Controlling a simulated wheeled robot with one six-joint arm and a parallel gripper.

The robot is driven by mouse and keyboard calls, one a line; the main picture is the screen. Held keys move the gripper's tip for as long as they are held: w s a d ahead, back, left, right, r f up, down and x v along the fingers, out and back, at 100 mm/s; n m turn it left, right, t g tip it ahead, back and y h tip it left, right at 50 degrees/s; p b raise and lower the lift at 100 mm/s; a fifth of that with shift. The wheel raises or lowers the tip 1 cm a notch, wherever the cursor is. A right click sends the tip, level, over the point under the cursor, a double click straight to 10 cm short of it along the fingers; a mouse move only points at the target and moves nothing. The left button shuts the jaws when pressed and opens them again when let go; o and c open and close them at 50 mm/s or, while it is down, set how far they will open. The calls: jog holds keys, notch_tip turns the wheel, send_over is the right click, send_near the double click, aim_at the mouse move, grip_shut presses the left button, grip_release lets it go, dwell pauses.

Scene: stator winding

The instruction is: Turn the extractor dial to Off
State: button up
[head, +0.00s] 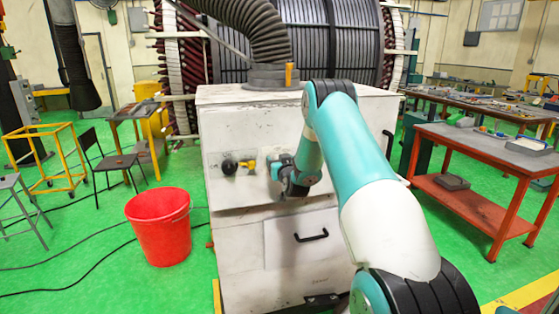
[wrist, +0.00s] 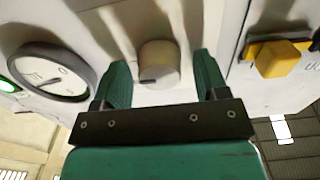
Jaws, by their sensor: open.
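The extractor is a worn white cabinet (head: 225,112) with a thick dark hose on top. In the wrist view its dial is a round beige-grey knob (wrist: 159,60) with a short dark mark near its lower edge. My gripper (head: 274,166) is at the cabinet's front panel. In the wrist view its two green fingers stand open, one on each side of the knob, with a visible gap on both sides. In the head view my gripper and arm hide the dial. I cannot read any Off label.
A round gauge (wrist: 55,75) and a green lamp (wrist: 6,84) lie left of the knob in the wrist view. A yellow switch handle (wrist: 279,58) sticks out at right. A red bucket (head: 160,235) stands left of the cabinet, an orange-framed bench (head: 470,150) at right.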

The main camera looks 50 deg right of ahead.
jog(key=c, duration=0.9)
